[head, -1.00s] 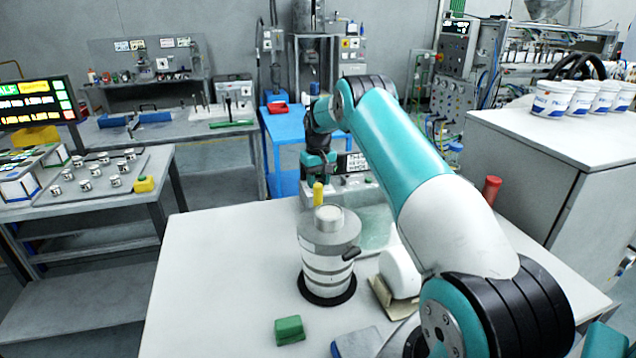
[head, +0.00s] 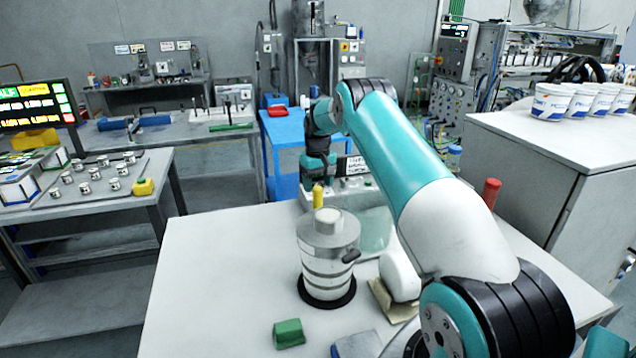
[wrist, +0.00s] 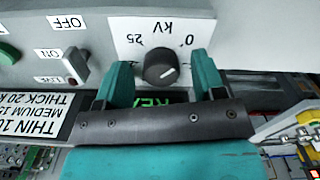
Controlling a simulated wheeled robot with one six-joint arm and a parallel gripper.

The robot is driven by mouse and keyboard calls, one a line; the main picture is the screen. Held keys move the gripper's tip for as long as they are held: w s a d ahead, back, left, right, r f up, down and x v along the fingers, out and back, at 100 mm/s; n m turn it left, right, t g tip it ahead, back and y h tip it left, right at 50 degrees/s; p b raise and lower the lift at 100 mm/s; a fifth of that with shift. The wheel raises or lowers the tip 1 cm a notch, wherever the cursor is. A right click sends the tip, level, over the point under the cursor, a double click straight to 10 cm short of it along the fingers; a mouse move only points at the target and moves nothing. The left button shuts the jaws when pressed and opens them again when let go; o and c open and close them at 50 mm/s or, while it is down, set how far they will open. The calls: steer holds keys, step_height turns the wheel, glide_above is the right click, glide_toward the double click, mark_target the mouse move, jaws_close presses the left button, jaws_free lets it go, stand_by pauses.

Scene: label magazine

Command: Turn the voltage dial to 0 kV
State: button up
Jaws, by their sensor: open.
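The black round voltage dial (wrist: 160,69) shows in the wrist view on a white label plate with upside-down "0", "25" and "kV". A short pale mark is on its face, towards the right; I cannot read the exact setting. My gripper (wrist: 161,72) is open, with one teal finger on each side of the dial. Gaps show between fingers and knob, and whether either touches is unclear. In the head view my gripper is small at the control box (head: 350,190) at the table's back, and the dial cannot be made out.
On the same panel are a switch (wrist: 75,66) marked ON and OFF and a green button (wrist: 8,53). On the table, a grey-white canister (head: 327,262), a yellow-capped item (head: 318,196), a green block (head: 289,333) and a red cylinder (head: 490,191) stand near my arm. The front-left tabletop is clear.

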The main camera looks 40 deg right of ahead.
mark_target(318, 183)
step_height(318, 183, up, 17)
steer(key=b, duration=0.2)
steer(key=shift+r, duration=0.2)
stand_by(0.5)
